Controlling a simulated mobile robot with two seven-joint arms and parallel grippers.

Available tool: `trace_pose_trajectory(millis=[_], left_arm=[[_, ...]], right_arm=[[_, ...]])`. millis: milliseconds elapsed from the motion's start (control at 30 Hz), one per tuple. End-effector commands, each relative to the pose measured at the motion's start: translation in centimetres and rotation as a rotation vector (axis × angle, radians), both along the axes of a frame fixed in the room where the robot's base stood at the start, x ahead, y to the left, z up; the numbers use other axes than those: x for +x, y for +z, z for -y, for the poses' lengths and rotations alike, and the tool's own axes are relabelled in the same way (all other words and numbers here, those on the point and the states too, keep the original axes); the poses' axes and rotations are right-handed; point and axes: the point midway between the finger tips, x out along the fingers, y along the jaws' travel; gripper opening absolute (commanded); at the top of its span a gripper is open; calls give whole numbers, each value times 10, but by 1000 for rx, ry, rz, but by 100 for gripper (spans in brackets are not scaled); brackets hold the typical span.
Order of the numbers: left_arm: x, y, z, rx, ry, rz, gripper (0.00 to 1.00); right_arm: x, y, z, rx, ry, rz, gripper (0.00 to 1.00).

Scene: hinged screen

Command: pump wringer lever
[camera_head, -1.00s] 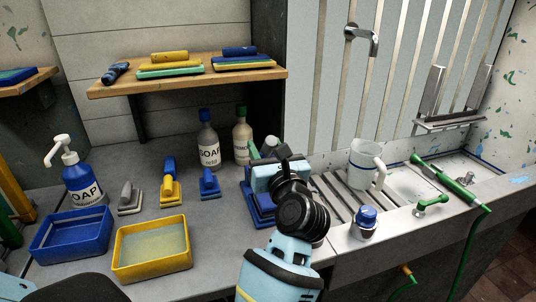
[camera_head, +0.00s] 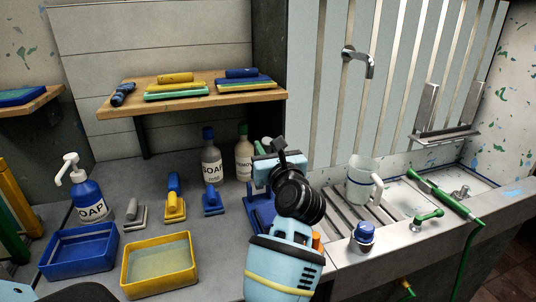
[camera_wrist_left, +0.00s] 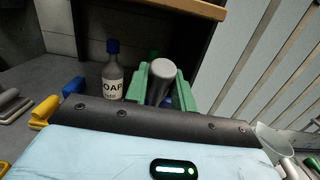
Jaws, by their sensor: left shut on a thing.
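My left gripper (camera_head: 265,152) is over the blue wringer (camera_head: 258,212), which stands on the counter left of the sink. My arm and wrist hide much of the wringer in the head view. In the left wrist view, the green fingers (camera_wrist_left: 158,88) are shut around a grey round grip, which looks like the wringer lever (camera_wrist_left: 161,70). Most of the lever below the grip is hidden. My right gripper is not in view.
A soap bottle (camera_head: 212,162) and a pale bottle (camera_head: 243,155) stand behind. Blue (camera_head: 80,250) and yellow (camera_head: 160,262) tubs are at the left. A wooden shelf (camera_head: 200,98) overhangs the counter. A clear jug (camera_head: 361,185) and blue-capped jar (camera_head: 364,234) are at the right.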

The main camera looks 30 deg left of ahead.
Motion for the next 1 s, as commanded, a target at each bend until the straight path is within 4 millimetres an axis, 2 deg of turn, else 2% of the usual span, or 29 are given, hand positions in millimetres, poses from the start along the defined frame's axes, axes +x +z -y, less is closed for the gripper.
trace_pose_trajectory(millis=[33, 533, 1000], left_arm=[[1, 11, 0, -24, 4, 18, 11], [8, 14, -6, -21, -2, 18, 11], [38, 22, -41, -14, -5, 14, 11]], right_arm=[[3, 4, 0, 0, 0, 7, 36], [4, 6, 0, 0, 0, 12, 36], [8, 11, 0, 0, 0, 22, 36]])
